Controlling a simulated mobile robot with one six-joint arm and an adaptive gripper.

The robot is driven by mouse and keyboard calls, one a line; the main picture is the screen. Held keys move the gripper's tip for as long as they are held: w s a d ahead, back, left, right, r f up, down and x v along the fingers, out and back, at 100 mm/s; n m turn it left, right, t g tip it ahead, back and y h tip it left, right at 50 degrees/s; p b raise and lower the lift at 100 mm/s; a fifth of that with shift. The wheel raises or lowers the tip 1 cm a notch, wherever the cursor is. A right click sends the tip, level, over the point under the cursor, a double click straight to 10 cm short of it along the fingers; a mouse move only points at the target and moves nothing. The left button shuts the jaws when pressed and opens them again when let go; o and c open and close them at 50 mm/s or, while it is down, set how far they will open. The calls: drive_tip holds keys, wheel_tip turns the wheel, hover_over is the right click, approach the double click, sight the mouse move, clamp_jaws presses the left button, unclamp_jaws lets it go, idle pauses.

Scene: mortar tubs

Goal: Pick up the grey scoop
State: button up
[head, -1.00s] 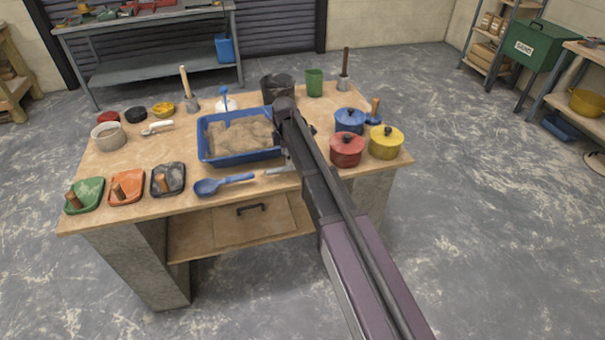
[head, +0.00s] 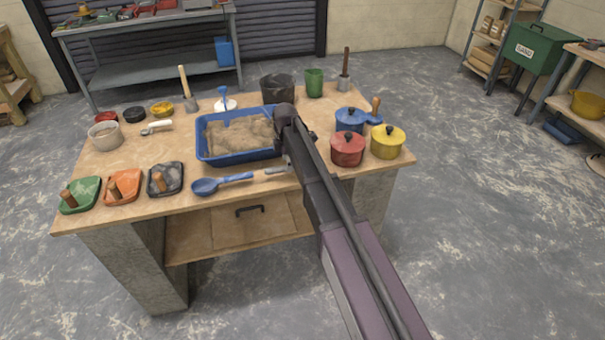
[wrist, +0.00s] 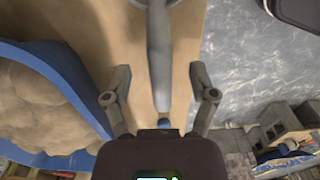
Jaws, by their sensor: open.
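The grey scoop (wrist: 157,55) lies on the wooden table near its front edge. In the wrist view its long handle runs up the middle and widens at the top edge, where the bowl is cut off. In the head view only part of its grey handle (head: 277,170) shows, and my arm hides the rest. My gripper (wrist: 160,73) is open over the handle, with one finger on each side and a gap at both. I cannot tell how high the fingers are above the table.
A blue tub of sand (head: 240,157) stands just behind the handle. A blue scoop (head: 222,183) lies to its left. A red pot (head: 347,150), a yellow pot (head: 387,143) and a blue pot (head: 350,121) stand right of my arm. The front edge is close.

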drive_tip(key=shift+f+b, duration=0.8)
drive_tip(key=shift+f, duration=0.25)
clamp_jaws()
